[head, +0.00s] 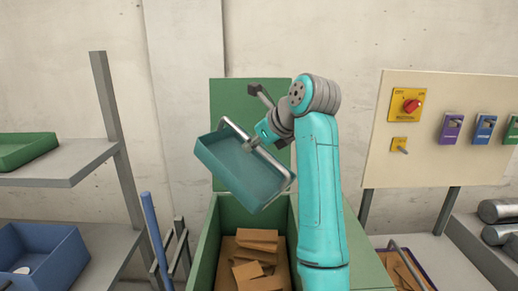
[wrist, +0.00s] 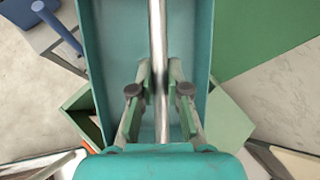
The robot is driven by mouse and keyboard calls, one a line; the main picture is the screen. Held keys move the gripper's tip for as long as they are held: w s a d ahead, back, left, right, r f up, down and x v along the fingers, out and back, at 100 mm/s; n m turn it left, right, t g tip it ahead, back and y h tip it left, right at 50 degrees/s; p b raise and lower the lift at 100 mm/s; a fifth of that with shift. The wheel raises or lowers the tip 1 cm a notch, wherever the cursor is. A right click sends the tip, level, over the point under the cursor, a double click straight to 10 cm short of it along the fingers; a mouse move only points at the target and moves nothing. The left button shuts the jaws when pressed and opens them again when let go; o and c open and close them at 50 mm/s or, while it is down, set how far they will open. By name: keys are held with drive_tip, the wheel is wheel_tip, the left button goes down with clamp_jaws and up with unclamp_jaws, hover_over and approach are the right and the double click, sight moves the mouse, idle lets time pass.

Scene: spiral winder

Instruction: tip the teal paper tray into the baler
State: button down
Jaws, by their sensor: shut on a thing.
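The teal paper tray (head: 222,160) hangs tilted in the air above the green baler (head: 205,250) in the head view, its right end lower than its left. A grey bar handle (head: 238,128) spans the tray. My gripper (head: 250,146) is shut on this handle. In the wrist view my gripper (wrist: 158,90) has its fingers on both sides of the handle (wrist: 157,30), with the tray (wrist: 112,50) behind. The tray's visible inside looks empty. Brown cardboard pieces (head: 257,262) lie in the baler below. The arm hides part of the baler's right side.
A shelf (head: 70,160) on the left holds a green tray (head: 25,148) and a blue bin (head: 45,260). A blue post (head: 155,230) stands left of the baler. A control panel (head: 440,150) with a red switch (head: 411,106) stands right. Metal cylinders (head: 498,211) lie far right.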

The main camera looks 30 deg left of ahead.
sight(240, 130)
drive_tip(key=shift+w+a+r+n+g+h, duration=0.15)
drive_tip(key=shift+a+r+h, duration=0.2)
drive_tip(key=shift+a+h, duration=0.5)
drive_tip(key=shift+a+r+n+g+h, duration=0.1)
drive_tip(key=shift+a+r+h, duration=0.3)
drive_tip(key=shift+a+h, duration=0.45)
drive_tip(key=shift+w+a+r+n+g+h, duration=0.15)
drive_tip(key=shift+a+r+h, duration=0.2)
drive_tip(key=shift+a+h, duration=0.5)
drive_tip(key=shift+d, duration=0.15)
drive_tip(key=shift+s+d, duration=0.1)
